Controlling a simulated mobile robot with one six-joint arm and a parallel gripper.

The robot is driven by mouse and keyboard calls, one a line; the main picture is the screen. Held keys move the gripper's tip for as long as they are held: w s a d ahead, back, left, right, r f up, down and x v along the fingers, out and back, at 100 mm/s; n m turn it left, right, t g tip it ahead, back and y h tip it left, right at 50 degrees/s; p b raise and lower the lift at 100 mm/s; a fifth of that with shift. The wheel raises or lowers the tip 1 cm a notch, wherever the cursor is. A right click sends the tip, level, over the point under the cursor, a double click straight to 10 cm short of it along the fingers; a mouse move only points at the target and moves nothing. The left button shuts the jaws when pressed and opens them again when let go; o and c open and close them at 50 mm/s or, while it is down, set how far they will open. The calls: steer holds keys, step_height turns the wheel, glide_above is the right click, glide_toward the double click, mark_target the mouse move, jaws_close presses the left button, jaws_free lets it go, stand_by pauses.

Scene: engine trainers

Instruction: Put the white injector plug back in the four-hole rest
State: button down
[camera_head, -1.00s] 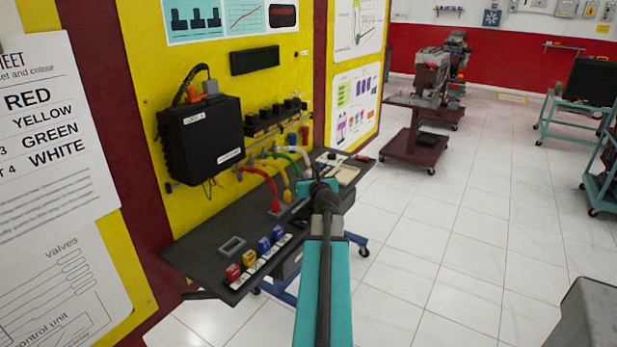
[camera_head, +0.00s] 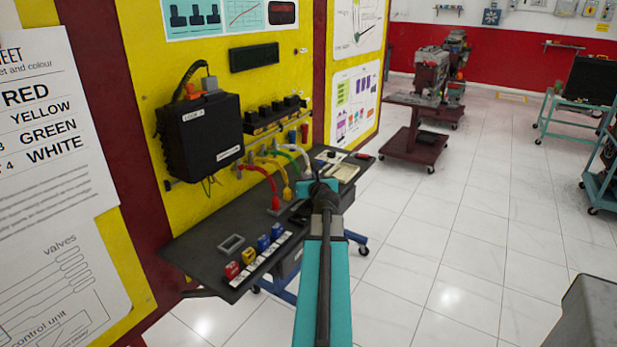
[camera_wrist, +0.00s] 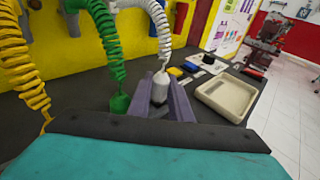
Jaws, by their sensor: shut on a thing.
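The white injector plug (camera_wrist: 161,81) is between the fingers of my gripper (camera_wrist: 163,103) in the wrist view, upright on the end of its coiled white hose (camera_wrist: 160,32). The green plug (camera_wrist: 120,103) stands just left of my gripper. In the head view the red plug (camera_head: 276,203) and yellow plug (camera_head: 287,193) stand left of my arm. The four-hole rest is mostly hidden behind my arm and gripper. I cannot tell whether the white plug's lower end is in a hole.
The dark bench (camera_head: 205,245) holds a grey frame (camera_head: 231,243) and a row of coloured blocks (camera_head: 262,244). The yellow panel carries a black box (camera_head: 203,135).

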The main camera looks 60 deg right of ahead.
steer(key=shift+f, duration=0.3)
steer(key=c, duration=1.8)
jaws_free()
steer(key=shift+c, duration=0.2)
steer(key=shift+a, duration=0.1)
steer(key=shift+r+p+v, duration=0.25)
steer(key=shift+p+v, duration=0.2)
steer(key=shift+v, duration=0.7)
steer(key=shift+r+p+v, duration=0.25)
steer(key=shift+p+v, duration=0.15)
steer(key=shift+v, duration=0.75)
step_height(320, 180, up, 7)
steer(key=p, duration=0.7)
steer(key=shift+f, duration=0.25)
steer(key=shift+o, duration=0.4)
steer(key=shift+w, duration=0.1)
